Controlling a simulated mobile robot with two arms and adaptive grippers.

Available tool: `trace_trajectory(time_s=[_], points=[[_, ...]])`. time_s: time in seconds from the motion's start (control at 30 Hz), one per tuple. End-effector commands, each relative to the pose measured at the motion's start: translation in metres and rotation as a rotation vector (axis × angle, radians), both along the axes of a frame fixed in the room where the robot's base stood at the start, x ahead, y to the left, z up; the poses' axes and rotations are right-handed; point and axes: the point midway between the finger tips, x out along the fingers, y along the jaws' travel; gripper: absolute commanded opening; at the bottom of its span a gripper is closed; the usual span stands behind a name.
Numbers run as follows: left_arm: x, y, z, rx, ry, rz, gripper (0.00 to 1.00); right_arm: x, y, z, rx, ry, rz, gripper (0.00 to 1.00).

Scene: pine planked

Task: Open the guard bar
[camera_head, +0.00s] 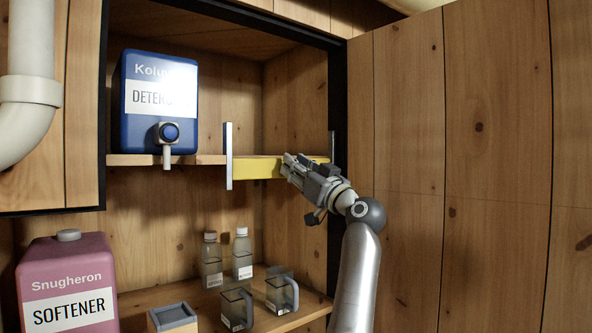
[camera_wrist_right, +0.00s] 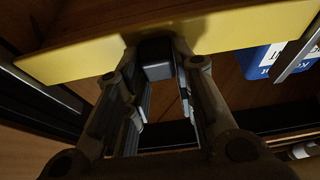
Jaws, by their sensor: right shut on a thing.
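The guard bar (camera_head: 258,168) is a yellow bar across the front of the upper shelf, between a grey upright post (camera_head: 228,156) and the right side of the cabinet. It looks level and lies across the shelf front. My right gripper (camera_head: 292,166) is at the bar's right part, its fingers shut on a small dark grey block at the bar. In the right wrist view the yellow bar (camera_wrist_right: 75,52) crosses the top, and the dark block (camera_wrist_right: 157,68) sits between the fingers at the bar's edge. My left gripper is in neither view.
A blue detergent container (camera_head: 140,135) with a tap stands on the upper shelf. A pink softener container (camera_head: 68,270) stands lower left. Two bottles (camera_head: 242,255) and two jugs (camera_head: 280,292) stand on the lower shelf. An open wooden door (camera_head: 440,150) is right of my arm.

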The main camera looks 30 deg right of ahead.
Motion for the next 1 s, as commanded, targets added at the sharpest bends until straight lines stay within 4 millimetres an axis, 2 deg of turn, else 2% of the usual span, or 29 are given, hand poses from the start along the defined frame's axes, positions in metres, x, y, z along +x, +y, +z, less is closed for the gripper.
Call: trace_trajectory(time_s=[0.03, 0.3, 0.33, 0.5, 0.83, 1.0], points=[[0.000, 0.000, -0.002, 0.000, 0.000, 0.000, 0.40, 0.001, 0.000, -0.005, -0.001, 0.007, 0.001, 0.00], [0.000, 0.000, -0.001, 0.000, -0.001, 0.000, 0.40, 0.002, 0.001, -0.007, -0.002, 0.014, 0.004, 0.00], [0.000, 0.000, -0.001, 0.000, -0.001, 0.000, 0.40, 0.003, 0.001, -0.007, -0.002, 0.014, 0.004, 0.26], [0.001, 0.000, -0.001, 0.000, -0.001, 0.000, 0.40, 0.002, 0.001, -0.006, -0.002, 0.012, 0.004, 0.46], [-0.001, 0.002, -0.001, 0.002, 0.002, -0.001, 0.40, 0.000, 0.000, -0.005, -0.001, 0.007, 0.002, 0.46], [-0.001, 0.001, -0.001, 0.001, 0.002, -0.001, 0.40, -0.011, -0.002, -0.010, -0.002, 0.007, -0.001, 0.46]])
